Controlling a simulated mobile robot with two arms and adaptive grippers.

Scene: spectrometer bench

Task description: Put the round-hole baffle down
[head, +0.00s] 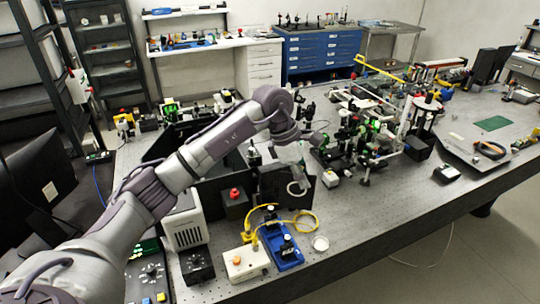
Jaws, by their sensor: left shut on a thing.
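My right gripper is out of view.
The perforated bench (365,215) has clear room right of the gripper. A blue device (285,254) with yellow cables, a white box (245,262) and a small round white dish (320,243) stand in front. Crowded optics (365,140) stand behind to the right.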

